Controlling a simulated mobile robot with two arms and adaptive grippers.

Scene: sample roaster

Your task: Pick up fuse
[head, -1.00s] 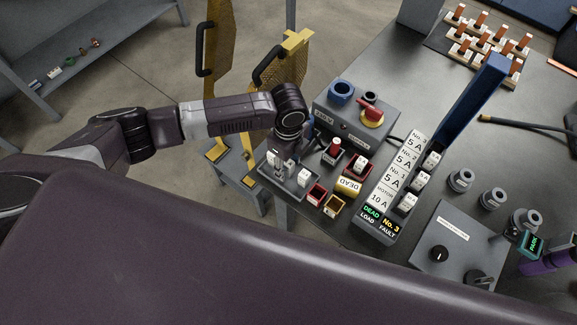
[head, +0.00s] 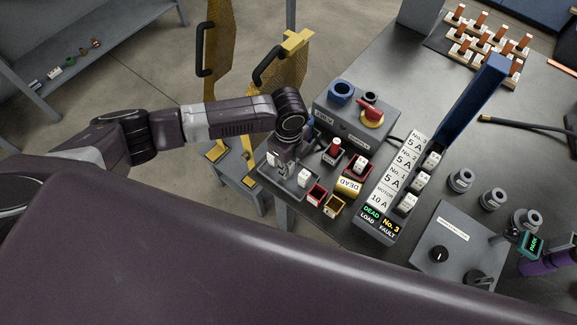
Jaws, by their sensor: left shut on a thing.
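My left gripper (head: 277,164) points down into a small grey tray (head: 291,190) at the near left corner of the bench. It is shut on a white fuse (head: 272,158), partly hidden by the fingers. Another white fuse (head: 304,176) stands in the same tray, to the right of the gripper. A further white block, like a fuse, sits in a red-edged box (head: 359,167). Several white fuses, one of them here (head: 420,181), sit along the labelled panel (head: 396,188), whose display reads DEAD and No. 3. My right gripper is not in view.
A grey switch box (head: 345,125) with a red and yellow knob stands behind the tray. The panel's blue cover (head: 474,98) stands raised. Yellow mesh guards (head: 291,68) stand behind the arm.

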